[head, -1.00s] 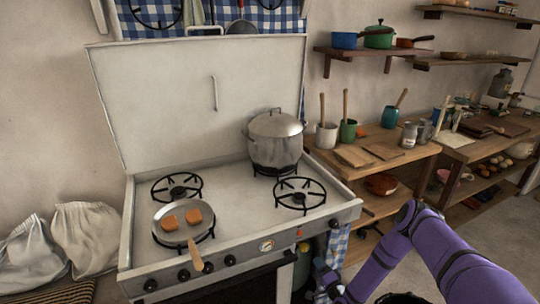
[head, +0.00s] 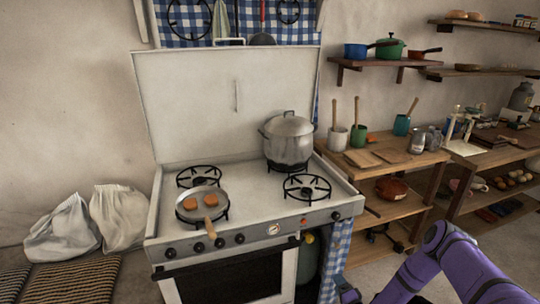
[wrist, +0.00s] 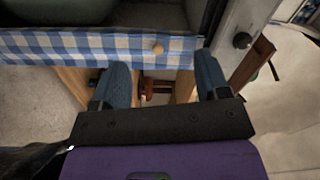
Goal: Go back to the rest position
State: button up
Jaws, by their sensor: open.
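My purple arm (head: 445,262) is folded low at the lower right of the head view, in front of the stove and the wooden shelf unit. My gripper (wrist: 163,75) shows in the wrist view with its two blue-grey fingers apart and nothing between them. Past the fingers are a blue-and-white checked cloth (wrist: 100,45) and wooden parts lower down. In the head view the fingertips are cut off by the bottom edge.
White sacks (head: 120,215) lie at left. Bare floor shows at lower right.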

jog(key=w+d+r+n+g, duration=0.1)
jog(key=w+r+n, duration=0.1)
jog(key=w+r, duration=0.35)
jog(key=w+d+r+n+g, duration=0.1)
jog(key=w+r+n+g, duration=0.15)
jog(key=r, duration=0.65)
jog(key=w+d+r+n+g, duration=0.1)
jog(key=w+r+n, duration=0.1)
jog(key=w+r, duration=0.4)
jog(key=s+d+r+n+g+h, duration=0.1)
jog(key=s+r+n+h, duration=0.1)
jog(key=r, duration=1.2)
jog(key=s+d+r+n+g+h, duration=0.1)
jog(key=s+r+g+h, duration=0.15)
jog(key=r, duration=1.05)
jog(key=s+r+n+g+h, duration=0.1)
jog(key=s+r+h, duration=0.1)
jog(key=s+r, duration=1.75)
jog(key=s+a+r+g, duration=0.1)
jog(key=s+r, duration=0.1)
jog(key=s, duration=1.1)
jog(key=s+a+r+n+g, duration=0.1)
jog(key=s+r+g, duration=0.1)
jog(key=s, duration=1.2)
jog(key=shift+s+r+y, duration=0.25)
jog(key=shift+r+y, duration=0.05)
jog(key=shift+y, duration=0.15)
